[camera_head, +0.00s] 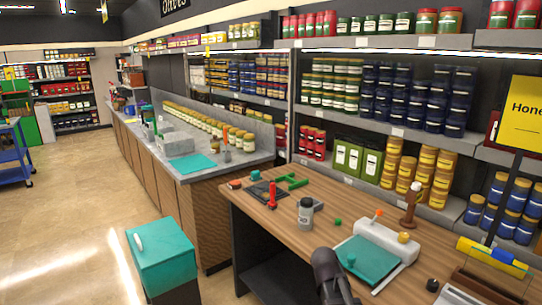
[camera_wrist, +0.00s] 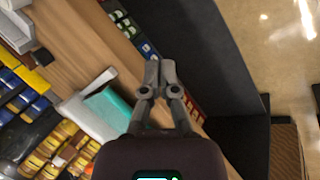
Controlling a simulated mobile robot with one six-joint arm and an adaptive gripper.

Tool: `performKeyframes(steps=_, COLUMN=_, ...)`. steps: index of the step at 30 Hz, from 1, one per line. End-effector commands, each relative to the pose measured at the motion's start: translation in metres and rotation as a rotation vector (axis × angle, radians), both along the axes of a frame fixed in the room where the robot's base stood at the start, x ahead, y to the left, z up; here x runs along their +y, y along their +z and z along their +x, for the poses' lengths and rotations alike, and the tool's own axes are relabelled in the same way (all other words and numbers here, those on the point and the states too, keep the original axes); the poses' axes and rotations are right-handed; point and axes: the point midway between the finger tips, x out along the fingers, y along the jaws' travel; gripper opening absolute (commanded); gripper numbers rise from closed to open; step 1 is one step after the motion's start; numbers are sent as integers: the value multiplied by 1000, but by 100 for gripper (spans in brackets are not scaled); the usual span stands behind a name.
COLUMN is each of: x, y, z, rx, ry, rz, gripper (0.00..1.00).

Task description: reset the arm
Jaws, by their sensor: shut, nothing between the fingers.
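My gripper (camera_wrist: 160,68) is in the middle of the wrist view, with its two grey fingers together and nothing between them. The wrist view looks down on the wooden table (camera_wrist: 80,40) and the dark floor area beside it. In the head view a dark part of my arm shows at the bottom edge, in front of the wooden table (camera_head: 262,213). A white device (camera_head: 385,240) with a teal panel (camera_head: 367,259) lies on the table just right of that arm part. The white device and teal panel also show left of the fingers in the wrist view (camera_wrist: 88,120).
A grey jar (camera_head: 306,213), a red tool (camera_head: 272,197), a green part (camera_head: 292,182) and a brown bottle (camera_head: 411,203) stand on the table. Shelves of jars (camera_head: 390,95) rise behind it. A teal-topped box (camera_head: 161,254) stands left; the floor (camera_head: 70,215) there is clear.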

Motion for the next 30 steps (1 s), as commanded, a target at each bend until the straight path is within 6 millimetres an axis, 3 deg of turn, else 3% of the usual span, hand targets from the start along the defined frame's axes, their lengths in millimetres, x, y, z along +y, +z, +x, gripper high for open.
performKeyframes(steps=1, x=6, y=-5, z=-16, rx=4, ry=2, rz=61, gripper=0)
performKeyframes(steps=6, x=30, y=-17, z=-48, rx=11, ry=16, rz=266, gripper=0)
performKeyframes(steps=12, x=52, y=-21, z=-70, rx=8, ry=27, rz=427, gripper=0)
performKeyframes(steps=30, x=60, y=-21, z=-74, rx=5, ry=30, rz=479, gripper=0)
